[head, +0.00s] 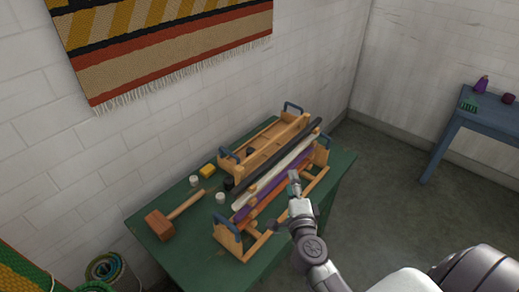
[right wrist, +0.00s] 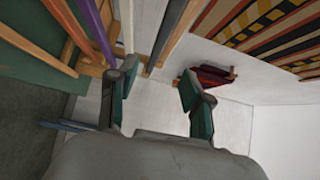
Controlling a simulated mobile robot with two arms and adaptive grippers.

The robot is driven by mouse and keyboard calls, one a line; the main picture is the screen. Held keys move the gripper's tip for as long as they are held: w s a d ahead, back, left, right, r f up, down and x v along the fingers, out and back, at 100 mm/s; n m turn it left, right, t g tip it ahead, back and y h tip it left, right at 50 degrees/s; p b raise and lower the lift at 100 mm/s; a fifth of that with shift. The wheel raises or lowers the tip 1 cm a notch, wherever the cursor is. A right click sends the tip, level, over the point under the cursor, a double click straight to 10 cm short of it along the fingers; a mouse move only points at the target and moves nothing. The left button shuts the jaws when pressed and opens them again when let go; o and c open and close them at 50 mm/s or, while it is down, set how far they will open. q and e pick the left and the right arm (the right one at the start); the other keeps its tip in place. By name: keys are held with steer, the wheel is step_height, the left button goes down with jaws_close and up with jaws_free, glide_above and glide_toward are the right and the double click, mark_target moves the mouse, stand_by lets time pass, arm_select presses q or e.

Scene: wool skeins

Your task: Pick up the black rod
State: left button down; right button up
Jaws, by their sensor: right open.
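The black rod (head: 287,151) lies along the back of the wooden rack (head: 228,238) on the green table, beside a white rod (head: 272,180), a purple rod (head: 285,176) and an orange rod. In the right wrist view the black rod (right wrist: 171,32) runs down from the top edge, its lower end appearing between the fingertips. My right gripper (head: 293,180) is open and empty at the rack's near side. Its two green-padded fingers stand apart in the right wrist view (right wrist: 157,72). The head view shows the gripper apart from the black rod. My left gripper is not visible.
A wooden tray with blue handles (head: 251,162) stands behind the rods. A mallet (head: 162,224), a yellow block (head: 207,171) and small pots lie on the green table's (head: 150,248) left part. A blue table (head: 460,115) stands far right. The floor between the tables is clear.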

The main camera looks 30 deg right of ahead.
mark_target(285, 153)
steer(key=x, duration=0.7)
steer(key=shift+w+d, duration=0.15)
steer(key=shift+d, duration=0.1)
steer(key=shift+a+x, duration=0.15)
steer(key=shift+x, duration=1.4)
steer(key=shift+a+x, duration=0.1)
steer(key=shift+x, duration=1.45)
steer(key=shift+f, duration=0.1)
jaws_close()
